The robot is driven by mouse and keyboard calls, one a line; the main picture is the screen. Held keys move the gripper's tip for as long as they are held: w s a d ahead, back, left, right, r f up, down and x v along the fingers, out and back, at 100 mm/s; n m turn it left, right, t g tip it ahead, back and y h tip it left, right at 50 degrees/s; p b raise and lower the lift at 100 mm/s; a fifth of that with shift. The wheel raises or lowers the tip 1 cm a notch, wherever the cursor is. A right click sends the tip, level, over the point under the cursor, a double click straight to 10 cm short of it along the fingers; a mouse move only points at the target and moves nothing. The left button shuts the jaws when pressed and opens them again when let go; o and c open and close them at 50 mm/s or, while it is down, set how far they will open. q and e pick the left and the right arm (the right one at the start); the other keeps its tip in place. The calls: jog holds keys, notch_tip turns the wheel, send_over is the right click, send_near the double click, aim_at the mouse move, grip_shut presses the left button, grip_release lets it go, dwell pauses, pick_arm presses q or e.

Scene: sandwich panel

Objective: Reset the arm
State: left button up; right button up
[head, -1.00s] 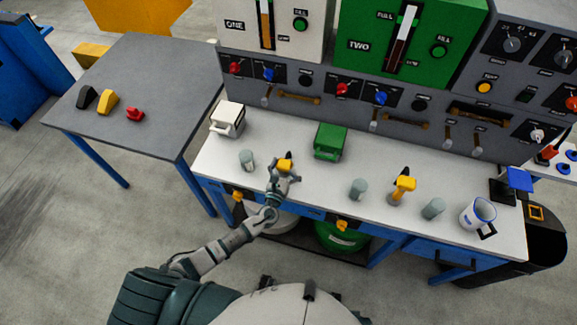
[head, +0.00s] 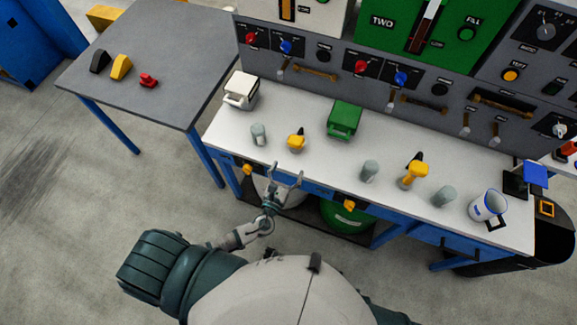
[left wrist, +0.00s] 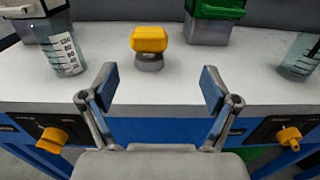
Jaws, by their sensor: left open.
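My left gripper (head: 287,174) is open and empty in front of the workbench's front edge in the head view. In the left wrist view its two fingers (left wrist: 158,88) are spread wide, with nothing between them. A yellow-topped object with a grey base (head: 296,142) stands upright on the white benchtop just beyond the fingertips, apart from them; it also shows in the left wrist view (left wrist: 150,46). My right gripper is not in view.
Yellow knobs (left wrist: 52,138) stick out from the blue front. A grey table (head: 160,75) stands left.

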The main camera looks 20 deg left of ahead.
pick_arm(q)
jog(key=s+a+f+n+g+y, duration=0.1)
jog(key=s+a+n+g+y, duration=0.3)
jog(key=n, duration=0.6)
jog(key=s+a+f+n+g+y, duration=0.1)
jog(key=s+a+n+g+y, duration=0.15)
jog(key=a+n, duration=0.55)
jog(key=s+d+f+n+g+h, duration=0.1)
jog(key=s+d+n+g+h, duration=0.25)
jog(key=s+n, duration=0.45)
jog(key=s+d+f+n+g+h, duration=0.2)
jog(key=s+n+g, duration=0.3)
jog(key=s+n, duration=0.3)
jog(key=s+f+x, duration=0.1)
jog(key=s+x, duration=0.2)
jog(key=x, duration=1.2)
jog(key=s+f, duration=0.4)
jog(key=f, duration=0.5)
jog(key=s+f+g, duration=0.1)
jog(key=s+f, duration=0.3)
jog(key=f, duration=0.4)
jog(key=shift+a+f+g, duration=0.3)
jog(key=shift+a+f, duration=0.05)
jog(key=shift+f, duration=0.05)
jog(key=shift+s, duration=0.2)
